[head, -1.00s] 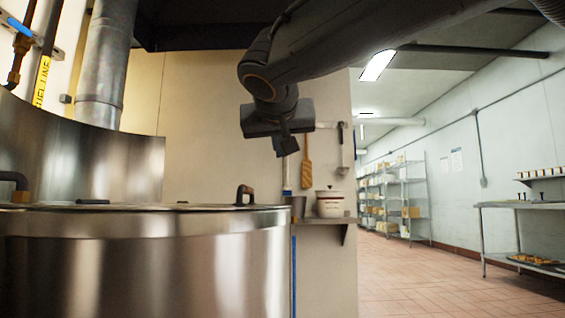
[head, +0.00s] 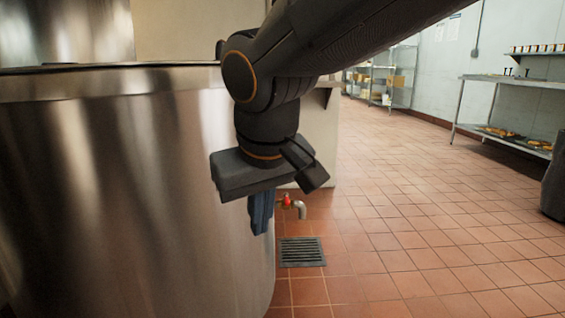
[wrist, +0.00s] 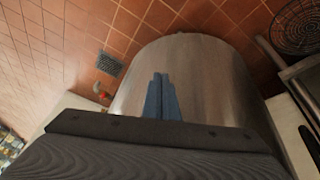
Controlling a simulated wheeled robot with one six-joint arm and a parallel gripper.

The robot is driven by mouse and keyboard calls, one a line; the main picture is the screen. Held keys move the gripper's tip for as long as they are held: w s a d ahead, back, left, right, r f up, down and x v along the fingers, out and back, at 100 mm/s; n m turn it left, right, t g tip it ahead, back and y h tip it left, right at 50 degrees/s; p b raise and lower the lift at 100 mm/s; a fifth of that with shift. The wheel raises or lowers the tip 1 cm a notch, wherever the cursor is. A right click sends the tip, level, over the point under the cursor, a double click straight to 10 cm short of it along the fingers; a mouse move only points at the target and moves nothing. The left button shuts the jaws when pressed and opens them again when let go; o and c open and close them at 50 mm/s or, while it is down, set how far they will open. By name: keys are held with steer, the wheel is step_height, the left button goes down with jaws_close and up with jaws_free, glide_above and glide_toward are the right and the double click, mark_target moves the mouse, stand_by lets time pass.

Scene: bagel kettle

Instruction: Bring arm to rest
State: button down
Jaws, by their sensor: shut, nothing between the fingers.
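My gripper (head: 260,215) hangs from my dark arm near the middle of the head view, its blue fingers pointing down. The fingers are together and empty. In the head view they overlap the right edge of the large steel kettle (head: 120,190); I cannot tell the exact gap. In the wrist view my gripper (wrist: 161,85) shows as two blue fingers side by side against the curved steel side of the kettle (wrist: 205,75).
A drain grate (head: 302,252) lies in the red tile floor right of the kettle, below a red-handled tap (head: 288,201). Wire shelves (head: 385,85) stand at the back. A steel rack (head: 490,120) stands along the right wall. The tiled floor between is open.

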steer(key=s+d+f+n+g, duration=0.1)
steer(key=s+f+g, duration=0.1)
steer(key=s+f, duration=0.4)
steer(key=s+d+f+g, duration=0.15)
steer(key=s+f, duration=0.25)
steer(key=s, duration=0.4)
steer(key=d+r+m+p, duration=0.2)
steer(key=d+r+p, duration=0.4)
steer(key=r+p, duration=0.3)
steer(key=d+r+m+p, duration=0.2)
steer(key=d+r+p, duration=0.5)
steer(key=p, duration=1)
steer(key=d+r+m+h+p, duration=0.1)
steer(key=d+r+m+p, duration=0.1)
steer(key=d+r+p, duration=0.5)
step_height(320, 180, up, 6)
steer(key=g+p, duration=0.1)
steer(key=p, duration=0.5)
steer(key=shift+s+d+m, duration=0.15)
steer(key=shift+d+m, duration=0.1)
steer(key=shift+m, duration=0.05)
